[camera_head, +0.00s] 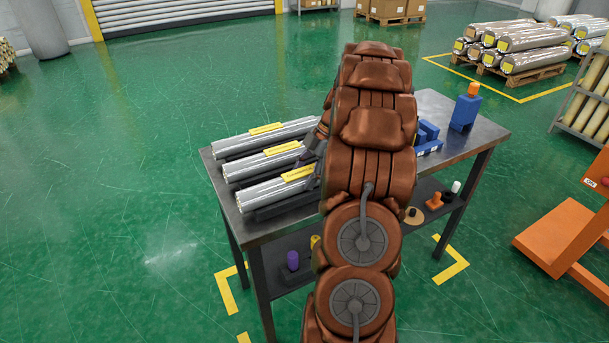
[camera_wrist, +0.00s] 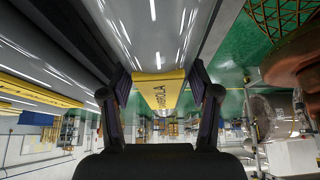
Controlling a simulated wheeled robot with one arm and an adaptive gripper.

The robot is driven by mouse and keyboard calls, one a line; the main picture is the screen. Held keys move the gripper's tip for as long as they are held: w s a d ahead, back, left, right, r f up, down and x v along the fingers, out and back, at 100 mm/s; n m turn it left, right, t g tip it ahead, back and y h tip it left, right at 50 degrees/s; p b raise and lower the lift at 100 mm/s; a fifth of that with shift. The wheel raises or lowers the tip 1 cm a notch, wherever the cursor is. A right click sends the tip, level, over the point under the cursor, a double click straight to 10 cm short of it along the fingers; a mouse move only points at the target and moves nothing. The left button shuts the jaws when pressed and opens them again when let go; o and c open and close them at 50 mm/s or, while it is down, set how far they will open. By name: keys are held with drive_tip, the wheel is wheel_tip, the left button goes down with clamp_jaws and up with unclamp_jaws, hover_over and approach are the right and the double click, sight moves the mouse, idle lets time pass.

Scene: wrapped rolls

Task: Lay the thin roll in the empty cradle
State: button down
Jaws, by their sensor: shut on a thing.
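Three silver wrapped rolls with yellow labels lie side by side at the left of the table: a far roll (camera_head: 240,141), a middle roll (camera_head: 250,167) and a near roll (camera_head: 262,193). My gripper (camera_head: 313,178) is at the right part of the near roll, by its label, and partly hidden by my arm. In the wrist view, my gripper (camera_wrist: 162,92) has its fingers on both sides of a silver roll (camera_wrist: 150,35) with a yellow label (camera_wrist: 160,88). A dark cradle (camera_head: 268,212) shows directly under the near roll; I cannot tell if they touch. I see no bare cradle.
The metal table (camera_head: 480,135) carries a blue block with an orange top (camera_head: 466,108) and a blue holder (camera_head: 428,140) at the right. A lower shelf (camera_head: 420,195) holds small items. An orange frame (camera_head: 565,240) stands at the right. Green floor is open at the left.

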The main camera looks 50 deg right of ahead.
drive_tip(key=shift+c, duration=1)
unclamp_jaws()
drive_tip(key=shift+v, duration=5.95)
